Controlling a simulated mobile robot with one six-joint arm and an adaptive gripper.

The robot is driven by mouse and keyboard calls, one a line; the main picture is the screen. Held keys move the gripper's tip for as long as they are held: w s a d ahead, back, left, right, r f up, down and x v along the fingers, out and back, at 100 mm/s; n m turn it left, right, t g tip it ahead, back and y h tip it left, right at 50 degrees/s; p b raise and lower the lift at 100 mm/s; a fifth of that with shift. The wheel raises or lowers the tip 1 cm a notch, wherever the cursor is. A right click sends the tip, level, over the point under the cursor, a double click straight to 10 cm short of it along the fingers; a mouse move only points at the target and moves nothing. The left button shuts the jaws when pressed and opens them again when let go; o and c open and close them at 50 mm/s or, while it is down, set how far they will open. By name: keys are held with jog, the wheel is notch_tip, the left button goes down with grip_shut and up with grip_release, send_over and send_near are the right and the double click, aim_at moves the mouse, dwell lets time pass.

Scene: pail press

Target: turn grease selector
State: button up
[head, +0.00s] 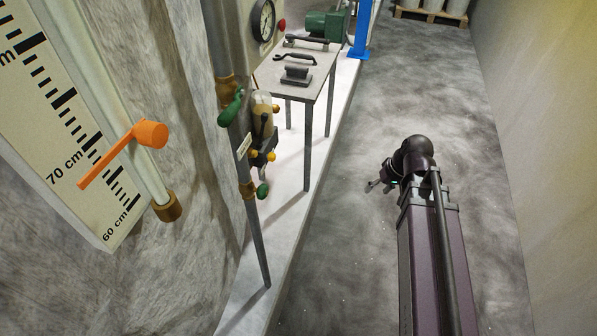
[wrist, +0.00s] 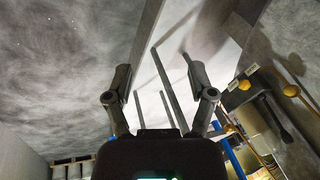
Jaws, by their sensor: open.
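A small dark valve block with yellow knobs (head: 270,156) is mounted by a grey pipe at centre left in the head view. Green lever handles (head: 231,108) sit on the pipe above and below it. I cannot tell for certain which of these is the grease selector. Yellow knobs (wrist: 290,90) also show at the right of the wrist view. My gripper (head: 375,185) is low over the floor, to the right of the valves and apart from them. In the wrist view my gripper (wrist: 156,66) has its fingers spread, with nothing between them.
A grey metal table (head: 305,75) with thin legs stands on a pale plinth (head: 292,235). A level scale (head: 60,130) with an orange pointer (head: 150,134) is at left. A blue post (head: 362,30) stands behind. The floor (head: 440,90) at right is clear.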

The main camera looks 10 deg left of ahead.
jog(key=w+a+f+n+y+b, duration=0.3)
jog(key=a+b, duration=0.2)
jog(key=a, duration=0.1)
jog(key=w+a+f+n+y+b, duration=0.3)
jog(key=a+f+b, duration=0.15)
jog(key=a, duration=0.25)
jog(key=n+y+b, duration=0.7)
jog(key=y+b, duration=0.1)
jog(key=b, duration=0.8)
send_near(275, 158)
jog(key=a, duration=0.1)
jog(key=shift+s+a+t+p, duration=0.1)
jog(key=shift+s+t+p, duration=0.1)
jog(key=shift+t+p, duration=0.1)
jog(key=shift+a, duration=0.15)
jog(key=shift+w+a, duration=0.2)
jog(key=shift+a, duration=2)
jog(key=shift+w+a, duration=0.15)
jog(key=shift+a, duration=2.05)
jog(key=shift+d, duration=0.1)
jog(key=c, duration=0.6)
